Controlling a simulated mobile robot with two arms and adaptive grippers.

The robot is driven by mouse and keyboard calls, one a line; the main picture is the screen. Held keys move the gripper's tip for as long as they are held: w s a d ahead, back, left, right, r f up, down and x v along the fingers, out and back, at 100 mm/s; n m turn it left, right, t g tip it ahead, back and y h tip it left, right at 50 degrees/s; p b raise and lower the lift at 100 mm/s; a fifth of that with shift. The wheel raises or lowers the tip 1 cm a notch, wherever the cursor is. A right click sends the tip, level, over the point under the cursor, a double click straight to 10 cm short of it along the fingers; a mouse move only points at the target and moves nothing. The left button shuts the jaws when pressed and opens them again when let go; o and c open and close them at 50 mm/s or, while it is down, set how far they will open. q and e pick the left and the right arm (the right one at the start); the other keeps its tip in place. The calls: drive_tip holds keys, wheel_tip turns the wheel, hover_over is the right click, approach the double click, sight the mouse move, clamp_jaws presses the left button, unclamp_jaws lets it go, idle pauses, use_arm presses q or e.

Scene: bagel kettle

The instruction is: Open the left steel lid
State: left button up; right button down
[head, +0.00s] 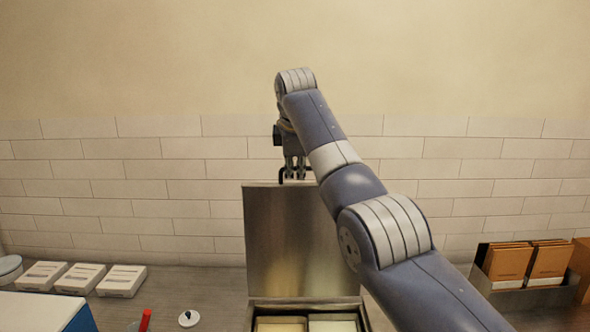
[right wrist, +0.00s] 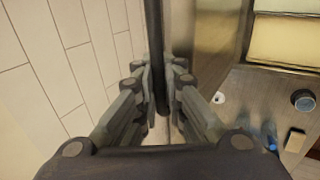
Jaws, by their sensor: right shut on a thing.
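The steel lid (head: 290,240) stands upright at the back of an open box (head: 305,301) in the middle of the head view. Its dark bar handle (right wrist: 153,25) runs along the top edge. My right gripper (head: 294,172) is shut on this handle; in the right wrist view the bar passes between the fingers (right wrist: 161,85). The lid's steel face (right wrist: 208,40) shows beside the bar in that view. Below the lid, two pale compartments (head: 281,325) lie open. My right arm covers the area right of the lid. My left gripper is out of view.
A tiled wall (head: 110,190) stands close behind the lid. Three white boxes (head: 122,281), a white knobbed lid (head: 189,318), a red item (head: 145,320) and a blue-and-white container (head: 40,312) are at left. A metal bin (head: 535,297) with brown packets (head: 508,262) stands at right.

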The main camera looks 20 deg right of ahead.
drive_tip(key=c, duration=1.7)
unclamp_jaws()
drive_tip(key=shift+r, duration=0.2)
drive_tip(key=shift+s, duration=0.15)
drive_tip(key=v, duration=1.2)
